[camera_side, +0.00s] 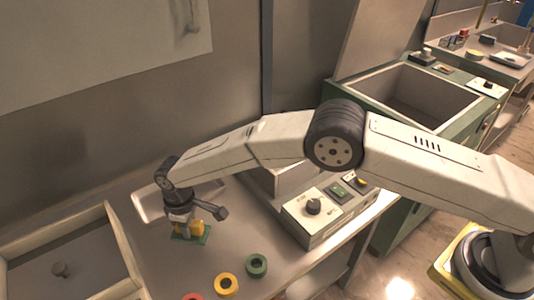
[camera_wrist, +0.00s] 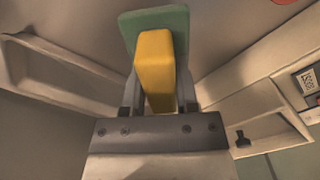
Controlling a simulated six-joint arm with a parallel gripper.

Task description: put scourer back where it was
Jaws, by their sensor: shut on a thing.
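The scourer (camera_side: 191,237) is a yellow block on a flat green pad. In the side view it is below my gripper (camera_side: 187,224), at or just above the grey worktop (camera_side: 160,262); I cannot tell whether it touches. In the wrist view the scourer (camera_wrist: 155,58) sits between the two fingers of my gripper (camera_wrist: 158,92), which is shut on the yellow block. The green pad sticks out beyond the fingertips.
A shallow white tray (camera_side: 148,208) lies just behind my gripper. A pale open-topped box (camera_side: 122,243) with a knob inside is at left. Red (camera_side: 193,297), yellow (camera_side: 226,285) and green (camera_side: 256,266) rings lie in front. A control box (camera_side: 318,218) stands at right.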

